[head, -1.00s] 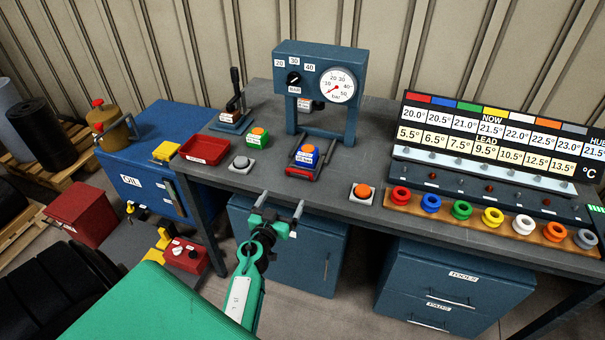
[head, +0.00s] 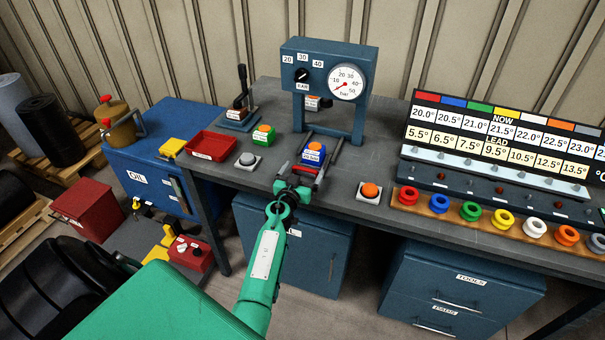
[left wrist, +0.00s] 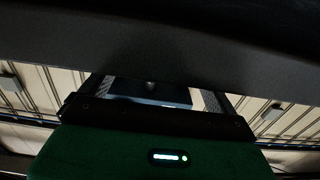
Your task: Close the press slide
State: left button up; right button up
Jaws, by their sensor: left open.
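The blue press (head: 328,60) with a round gauge stands at the back of the grey bench. Its slide (head: 310,165), a red and dark tray, sticks out in front of the press frame. A blue block with an orange top (head: 314,150) sits on the slide. My left gripper (head: 302,171) is open at the front end of the slide, its two fingers pointing towards the press. I cannot tell whether it touches the slide. In the left wrist view a dark bar (left wrist: 160,45) covers much of the picture. My right gripper is not in view.
Cabinets are under the bench.

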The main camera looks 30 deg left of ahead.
aim_at(306, 165)
pick_arm(q)
jog(key=c, duration=1.1)
jog(key=shift+x, duration=1.95)
jog(key=shift+s, duration=0.1)
jog(key=o, duration=1.1)
jog(key=shift+a, duration=0.1)
jog(key=shift+s+d+p, duration=0.25)
jog(key=shift+s+p, duration=0.05)
jog(key=shift+s, duration=0.2)
jog(key=p+v, duration=0.2)
jog(key=v, duration=1)
jog(key=shift+s, duration=0.35)
